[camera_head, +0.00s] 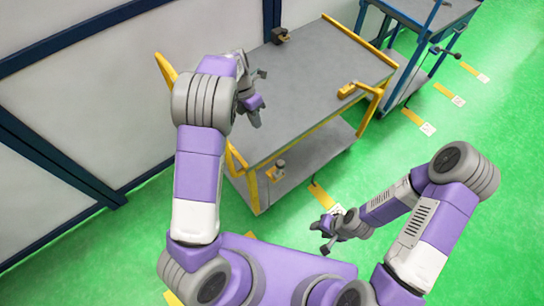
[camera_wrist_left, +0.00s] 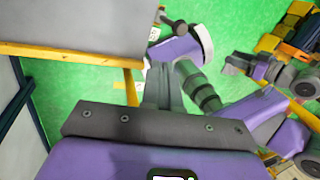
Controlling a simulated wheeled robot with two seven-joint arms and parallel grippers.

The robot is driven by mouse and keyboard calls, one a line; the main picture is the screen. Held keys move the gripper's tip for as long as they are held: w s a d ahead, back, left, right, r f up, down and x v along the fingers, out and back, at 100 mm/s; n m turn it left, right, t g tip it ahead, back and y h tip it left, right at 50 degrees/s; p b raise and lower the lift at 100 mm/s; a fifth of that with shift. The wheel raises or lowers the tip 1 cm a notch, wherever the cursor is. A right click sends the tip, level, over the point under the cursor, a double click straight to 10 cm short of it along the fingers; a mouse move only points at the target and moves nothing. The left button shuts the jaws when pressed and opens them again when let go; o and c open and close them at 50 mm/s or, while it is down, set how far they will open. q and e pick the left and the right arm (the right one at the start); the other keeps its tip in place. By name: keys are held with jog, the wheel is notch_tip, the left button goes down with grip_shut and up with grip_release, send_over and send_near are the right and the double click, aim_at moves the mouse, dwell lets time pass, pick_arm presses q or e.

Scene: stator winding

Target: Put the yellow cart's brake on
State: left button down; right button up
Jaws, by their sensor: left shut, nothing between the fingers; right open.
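The yellow cart (camera_head: 310,80) has a grey top, yellow edges and handles, and a lower shelf (camera_head: 318,152). My left gripper (camera_head: 255,116) is shut and empty, above the left part of the cart top. In the left wrist view, its fingers (camera_wrist_left: 162,90) are beside the cart's edge (camera_wrist_left: 70,52). A small dark lever with a round knob (camera_wrist_left: 174,22) shows near that edge; I cannot tell whether it is the brake. My right gripper (camera_head: 326,232) is open and empty, low in front of the cart, near the floor. No brake state can be read.
A blue cart (camera_head: 432,10) with a dark-knobbed lever (camera_head: 447,52) stands at the back right. Yellow floor markers (camera_head: 416,118) lie on the green floor. A white wall with blue posts (camera_head: 60,150) runs along the left.

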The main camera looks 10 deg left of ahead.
pick_arm(q)
jog(key=f+b, duration=0.1)
jog(key=f, duration=0.1)
jog(key=f+b, duration=0.3)
jog(key=shift+w+f, duration=0.3)
jog(key=shift+w, duration=0.1)
pick_arm(e)
jog(key=f, duration=0.5)
jog(key=shift+w+f, duration=0.2)
jog(key=shift+w, duration=0.2)
pick_arm(q)
jog(key=b+x, duration=0.3)
jog(key=x, duration=0.6)
jog(key=shift+f, duration=0.35)
jog(key=d, duration=0.1)
jog(key=s+d, duration=0.1)
jog(key=d+f, duration=0.1)
jog(key=shift+s+b, duration=0.25)
jog(key=shift+b, duration=0.05)
jog(key=shift+s+d, duration=0.15)
jog(key=shift+d, duration=0.25)
pick_arm(e)
notch_tip(320, 180, down, 4)
jog(key=shift+r, duration=0.25)
